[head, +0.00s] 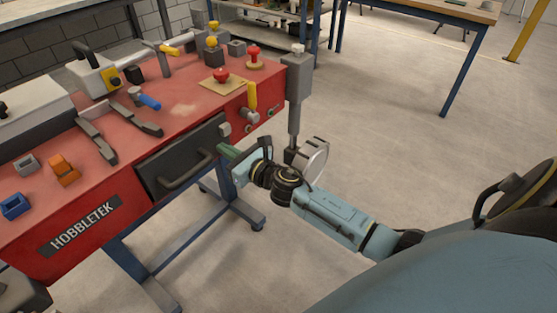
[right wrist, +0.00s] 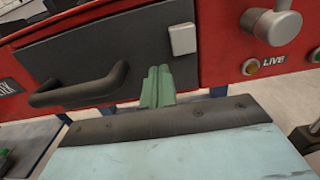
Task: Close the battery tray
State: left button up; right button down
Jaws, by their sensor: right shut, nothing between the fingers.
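The battery tray (head: 190,148) is a dark grey panel with a bar handle (head: 187,170), set in the front of the red bench. It also fills the upper left of the right wrist view (right wrist: 140,50), with its handle at the left (right wrist: 80,90). I cannot tell whether its face is fully flush with the red front. My right gripper (head: 228,152) is shut and empty at the tray's right end. Its green fingertips (right wrist: 157,85) point at the panel, right of the handle and below a small grey block (right wrist: 182,39). Contact is unclear. My left gripper is not in view.
The red bench top (head: 185,108) carries levers, red knobs (head: 221,75), and blue (head: 15,206) and orange (head: 62,168) blocks. A grey post (head: 296,90) stands at the bench's right corner, close to my right arm.

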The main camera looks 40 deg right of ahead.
jog(key=v, duration=1.2)
jog(key=s+d+f+m+g+h, duration=0.4)
jog(key=s+f+m, duration=0.3)
jog(key=f+m, duration=0.6)
jog(key=s+d+f+m+g+h, duration=0.3)
jog(key=s+f+m+g, duration=0.5)
jog(key=m, duration=0.8)
jog(key=s+a+f+m+g+y, duration=0.1)
jog(key=s+a+f+m+g, duration=0.2)
jog(key=s+a+f+m, duration=0.35)
pick_arm(q)
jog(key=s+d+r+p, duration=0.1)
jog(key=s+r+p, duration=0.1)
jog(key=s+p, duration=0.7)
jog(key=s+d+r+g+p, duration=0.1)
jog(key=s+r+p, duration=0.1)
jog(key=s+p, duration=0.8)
jog(key=p, duration=0.5)
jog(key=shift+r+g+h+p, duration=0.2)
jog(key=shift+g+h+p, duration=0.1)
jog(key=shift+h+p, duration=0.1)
pick_arm(e)
jog(key=s+a+r, duration=0.1)
jog(key=s+r, duration=0.1)
jog(key=s, duration=0.8)
jog(key=s+a+r+m+g+y, duration=0.1)
jog(key=s+r, duration=0.2)
jog(key=s, duration=0.8)
jog(key=shift+r, duration=0.15)
